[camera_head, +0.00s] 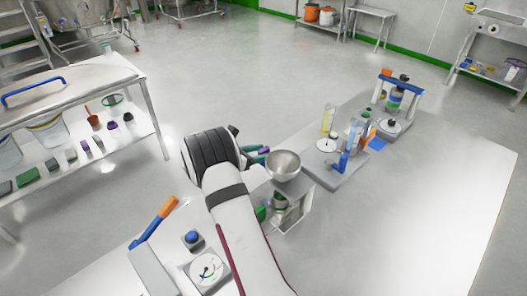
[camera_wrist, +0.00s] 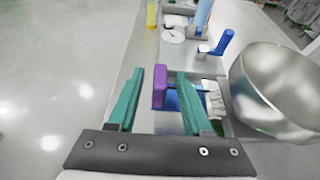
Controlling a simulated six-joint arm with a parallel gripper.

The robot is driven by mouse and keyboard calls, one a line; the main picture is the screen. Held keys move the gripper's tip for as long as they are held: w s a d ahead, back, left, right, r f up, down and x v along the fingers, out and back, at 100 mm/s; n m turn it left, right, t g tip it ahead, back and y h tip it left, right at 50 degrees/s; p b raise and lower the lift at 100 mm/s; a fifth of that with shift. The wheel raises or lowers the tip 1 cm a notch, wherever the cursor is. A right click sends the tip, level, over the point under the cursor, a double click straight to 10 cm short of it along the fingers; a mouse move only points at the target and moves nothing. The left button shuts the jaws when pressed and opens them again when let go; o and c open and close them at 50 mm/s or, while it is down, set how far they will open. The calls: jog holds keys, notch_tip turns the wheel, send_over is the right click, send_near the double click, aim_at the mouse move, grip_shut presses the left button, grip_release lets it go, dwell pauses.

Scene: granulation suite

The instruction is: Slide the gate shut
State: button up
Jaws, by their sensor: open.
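My gripper (camera_wrist: 158,92) is open, its two teal fingers apart in the wrist view. A purple block (camera_wrist: 159,86), which looks like the gate's handle, stands between the fingertips, with visible space on the left. A blue flat piece (camera_wrist: 185,98) lies right of the block, partly hidden by the right finger; it may be the gate plate. The steel hopper bowl (camera_wrist: 272,92) is to the right. In the head view my gripper (camera_head: 262,154) is beside the hopper bowl (camera_head: 285,164), and a bit of purple (camera_head: 264,149) shows at its fingers. How far the gate is open is hidden.
Beyond the hopper stands a grey station with a dial (camera_head: 326,145), a blue lever (camera_head: 343,161) and a yellow cylinder (camera_head: 328,118). A blue-framed device (camera_head: 398,98) stands farther back. An orange-handled lever (camera_head: 155,222) is at front left. The white table's right side (camera_head: 430,200) is clear.

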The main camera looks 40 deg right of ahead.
jog(key=shift+d+f, duration=0.2)
jog(key=shift+d, duration=0.3)
grip_shut()
dwell(1.1)
